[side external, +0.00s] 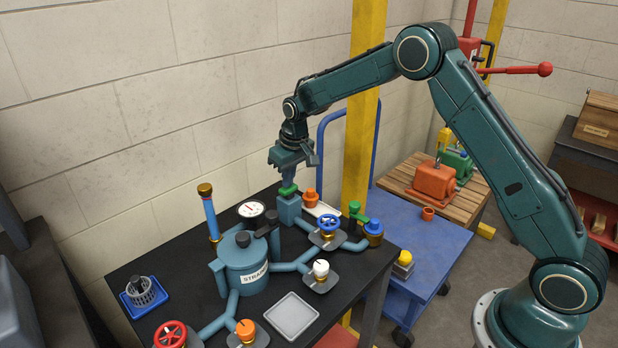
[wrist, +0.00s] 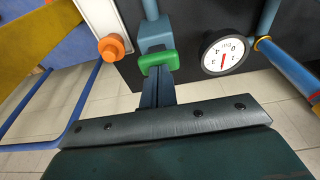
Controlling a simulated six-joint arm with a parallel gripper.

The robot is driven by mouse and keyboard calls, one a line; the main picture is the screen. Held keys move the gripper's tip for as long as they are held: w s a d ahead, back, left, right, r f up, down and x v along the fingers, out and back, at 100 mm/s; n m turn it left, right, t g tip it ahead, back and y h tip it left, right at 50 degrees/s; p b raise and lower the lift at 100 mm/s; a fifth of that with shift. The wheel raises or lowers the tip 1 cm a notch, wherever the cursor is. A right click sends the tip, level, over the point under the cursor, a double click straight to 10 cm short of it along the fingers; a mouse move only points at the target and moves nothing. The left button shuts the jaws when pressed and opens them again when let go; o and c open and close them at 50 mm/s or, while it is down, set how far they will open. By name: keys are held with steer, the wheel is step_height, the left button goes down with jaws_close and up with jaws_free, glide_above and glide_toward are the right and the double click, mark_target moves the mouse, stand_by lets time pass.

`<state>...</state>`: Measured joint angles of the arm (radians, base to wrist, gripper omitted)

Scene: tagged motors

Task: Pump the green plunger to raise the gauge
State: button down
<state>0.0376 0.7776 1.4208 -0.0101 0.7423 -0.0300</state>
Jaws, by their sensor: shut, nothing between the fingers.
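The green plunger (side external: 288,189) is a small green cap on top of a blue pump body (side external: 288,208) at the back of the dark bench. In the wrist view the green plunger (wrist: 159,61) lies right at the fingertips. My gripper (side external: 289,184) is shut and empty, pointing down over the plunger; its fingertips look to be at the cap, but I cannot tell whether they touch. The round white gauge (side external: 250,210) stands left of the pump; in the wrist view the gauge (wrist: 226,54) shows a short red needle, its value too small to read.
Left of the pump stand a blue tank (side external: 243,270) and a tall blue column with a brass cap (side external: 205,190). An orange knob (side external: 310,197) sits close right of the plunger. A blue handwheel valve (side external: 328,226) is in front. A yellow post (side external: 361,130) rises behind.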

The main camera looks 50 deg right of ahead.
steer(key=shift+w+v, duration=0.15)
steer(key=shift+v, duration=0.65)
steer(key=shift+w+v, duration=0.2)
steer(key=shift+v, duration=0.6)
steer(key=shift+r, duration=0.25)
steer(key=v, duration=0.2)
steer(key=w+v, duration=0.1)
steer(key=v, duration=0.2)
steer(key=shift+r, duration=0.4)
